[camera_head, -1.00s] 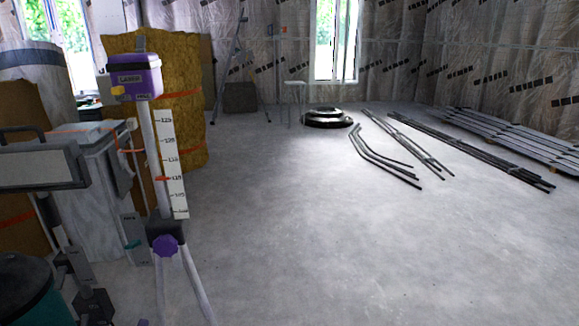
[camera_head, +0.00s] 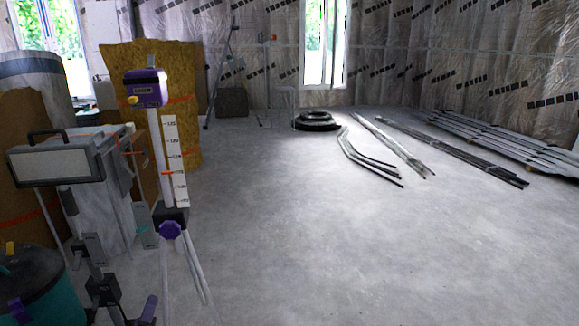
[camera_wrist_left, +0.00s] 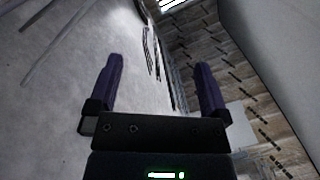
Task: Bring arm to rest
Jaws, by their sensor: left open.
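The rest of the left arm is hidden below the head view's edge. My right gripper is in neither view.
A laser level (camera_head: 147,88) stands on a tripod at left, near a work lamp (camera_head: 62,163) and a teal bucket (camera_head: 40,290). Insulation (camera_head: 185,75) stands behind. Pipes (camera_head: 395,150) and panels (camera_head: 500,135) lie at right. The middle floor (camera_head: 330,240) is clear.

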